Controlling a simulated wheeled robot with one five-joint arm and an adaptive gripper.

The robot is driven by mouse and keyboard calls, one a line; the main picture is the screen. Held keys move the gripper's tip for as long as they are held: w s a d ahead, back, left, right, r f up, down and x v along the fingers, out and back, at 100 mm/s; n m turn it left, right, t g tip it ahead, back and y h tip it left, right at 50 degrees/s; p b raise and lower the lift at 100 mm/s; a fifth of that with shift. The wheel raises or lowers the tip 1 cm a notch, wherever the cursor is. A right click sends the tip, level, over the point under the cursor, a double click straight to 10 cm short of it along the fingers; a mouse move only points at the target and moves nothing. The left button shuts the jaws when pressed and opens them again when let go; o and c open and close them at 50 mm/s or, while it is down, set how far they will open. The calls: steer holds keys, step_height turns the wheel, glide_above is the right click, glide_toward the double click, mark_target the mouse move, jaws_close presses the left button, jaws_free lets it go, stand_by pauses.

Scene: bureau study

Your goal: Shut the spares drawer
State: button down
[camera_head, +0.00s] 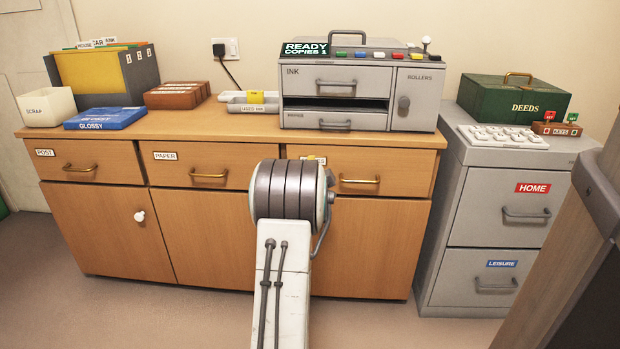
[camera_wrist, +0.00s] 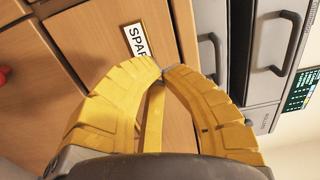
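The spares drawer (camera_head: 410,178) is the right one in the wooden cabinet's top row, with a brass handle (camera_head: 360,181). Its front looks about level with the drawers beside it; I cannot tell whether a small gap is left. My arm hides its left part and most of its label in the head view. In the wrist view the label (camera_wrist: 134,40) reads "SPAR", partly covered. My gripper (camera_wrist: 162,70) has its yellow fingertips together in front of the drawer front. The handle (camera_wrist: 155,115) shows through the gap between the fingers. I cannot tell whether the tips touch the front.
The paper drawer (camera_head: 205,175) and post drawer (camera_head: 85,167) look shut. A copier (camera_head: 350,90) stands on the cabinet above the spares drawer. A grey filing cabinet (camera_head: 500,235) stands to the right. A wooden panel edge (camera_head: 560,260) fills the lower right. Open floor lies in front.

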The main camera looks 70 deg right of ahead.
steer(key=p+v, duration=0.1)
steer(key=v, duration=0.6)
stand_by(0.4)
